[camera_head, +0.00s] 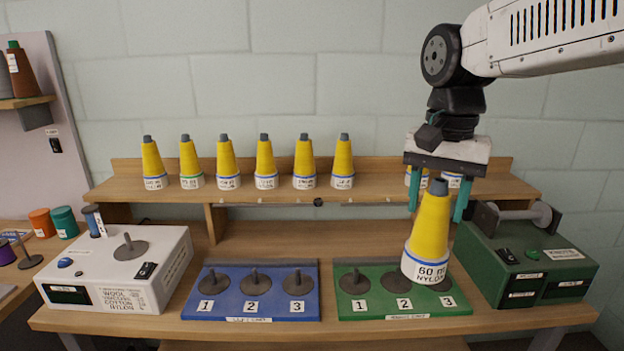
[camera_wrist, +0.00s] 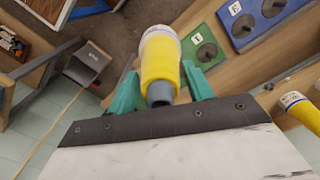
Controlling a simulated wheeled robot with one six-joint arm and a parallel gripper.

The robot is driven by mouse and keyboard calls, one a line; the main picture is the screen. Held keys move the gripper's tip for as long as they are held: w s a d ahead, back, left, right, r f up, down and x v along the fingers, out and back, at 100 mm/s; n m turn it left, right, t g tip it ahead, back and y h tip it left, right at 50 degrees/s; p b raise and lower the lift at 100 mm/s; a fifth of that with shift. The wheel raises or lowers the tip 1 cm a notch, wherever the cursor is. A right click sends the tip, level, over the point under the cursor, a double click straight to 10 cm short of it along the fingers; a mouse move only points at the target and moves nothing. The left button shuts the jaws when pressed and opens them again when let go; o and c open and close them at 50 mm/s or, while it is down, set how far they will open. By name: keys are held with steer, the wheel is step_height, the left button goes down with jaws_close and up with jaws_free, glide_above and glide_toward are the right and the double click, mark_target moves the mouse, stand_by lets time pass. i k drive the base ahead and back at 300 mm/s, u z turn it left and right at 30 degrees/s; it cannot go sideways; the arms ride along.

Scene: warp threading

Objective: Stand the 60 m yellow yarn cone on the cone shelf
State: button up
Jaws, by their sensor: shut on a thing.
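My gripper (camera_head: 436,212) is shut on a yellow yarn cone (camera_head: 431,226) with a grey tip and a white, blue-edged base label reading "60 m NYLON". The cone is upright, held in the air in front of the shelf and over the right part of the green board. The wrist view shows the same cone (camera_wrist: 162,62) between the teal fingers. The wooden cone shelf (camera_head: 380,186) runs along the wall and bears several yellow cones (camera_head: 264,160). More cones on it are partly hidden behind my gripper and the held cone.
Below are a green board (camera_head: 375,306) and a blue board (camera_head: 228,306) with numbered pegs. A white box (camera_head: 170,258) stands at left, a green machine (camera_head: 520,262) at right. The shelf has a bare stretch between its left row and the cones behind my gripper.

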mark_target(380, 185)
steer(key=i, duration=1.05)
